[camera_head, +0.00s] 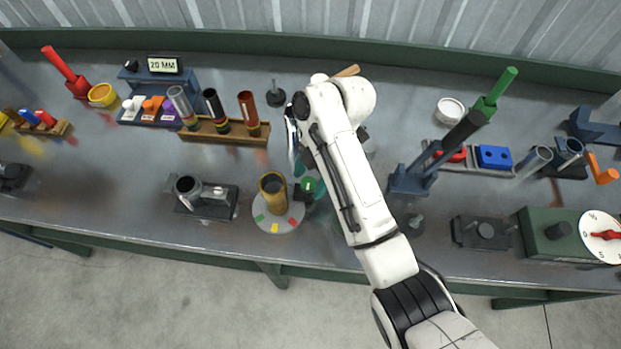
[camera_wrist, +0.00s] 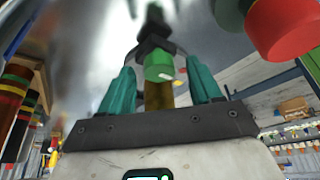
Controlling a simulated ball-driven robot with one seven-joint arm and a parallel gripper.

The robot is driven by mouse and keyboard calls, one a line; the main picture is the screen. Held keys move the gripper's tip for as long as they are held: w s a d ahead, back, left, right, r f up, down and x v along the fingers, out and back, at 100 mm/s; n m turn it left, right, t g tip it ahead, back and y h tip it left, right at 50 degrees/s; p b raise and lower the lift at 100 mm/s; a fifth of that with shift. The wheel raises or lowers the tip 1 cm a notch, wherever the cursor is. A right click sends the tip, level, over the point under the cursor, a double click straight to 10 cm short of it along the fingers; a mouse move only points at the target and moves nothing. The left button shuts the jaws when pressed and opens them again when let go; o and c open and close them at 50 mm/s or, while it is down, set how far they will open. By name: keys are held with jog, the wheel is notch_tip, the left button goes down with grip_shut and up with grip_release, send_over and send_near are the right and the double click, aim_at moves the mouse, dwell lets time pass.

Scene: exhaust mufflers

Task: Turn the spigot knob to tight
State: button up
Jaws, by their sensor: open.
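A green knob (camera_head: 308,185) with a small white mark is on a dark block beside a brass cylinder (camera_head: 273,182) on a round grey disc (camera_head: 262,222) with coloured marks. In the wrist view the green knob (camera_wrist: 158,66) sits between the two teal fingers of my gripper (camera_wrist: 163,82). The fingers are apart, one on each side of it, and I see gaps between them and the knob. In the head view only a bit of my gripper (camera_head: 319,188) shows, just right of the knob, partly hidden by my arm. I cannot read a tight label.
A dark clamp fixture (camera_head: 218,203) stands left of the disc. A wooden rack (camera_head: 225,133) with banded tubes is behind. To the right are a blue stand (camera_head: 408,182), a dark block (camera_head: 482,232) and a green box with a dial (camera_head: 601,222). Bench front between is mostly clear.

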jog(key=shift+f, duration=0.15)
jog(key=c, duration=1)
